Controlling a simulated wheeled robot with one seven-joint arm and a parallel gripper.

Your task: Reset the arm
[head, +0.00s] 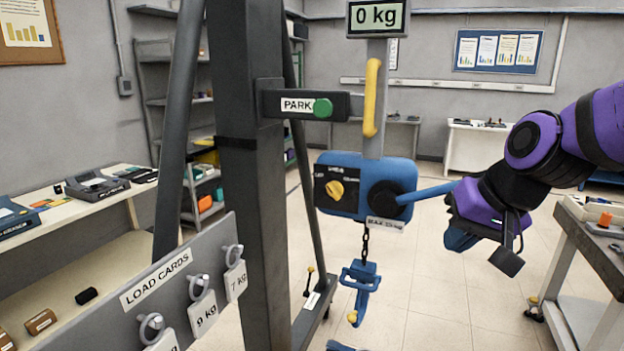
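My gripper (468,228), at the end of my purple and black arm, is at the right of the middle in the head view. It is beside the outer end of a blue lever (430,192) that comes from a black hub (388,198) on the blue hoist body (345,215). The lever's end is hidden at my wrist, so I cannot tell whether the gripper touches it. The fingers are partly hidden, and I cannot tell whether they are open or shut. A yellow selector knob (336,190) sits on the hoist's black panel.
A dark post (245,180) carries a PARK arm with a green knob (322,107). A display (377,17) reads 0 kg. A blue hook (360,280) hangs on a chain. A load-card board (170,290) stands front left. A workbench (590,240) stands right.

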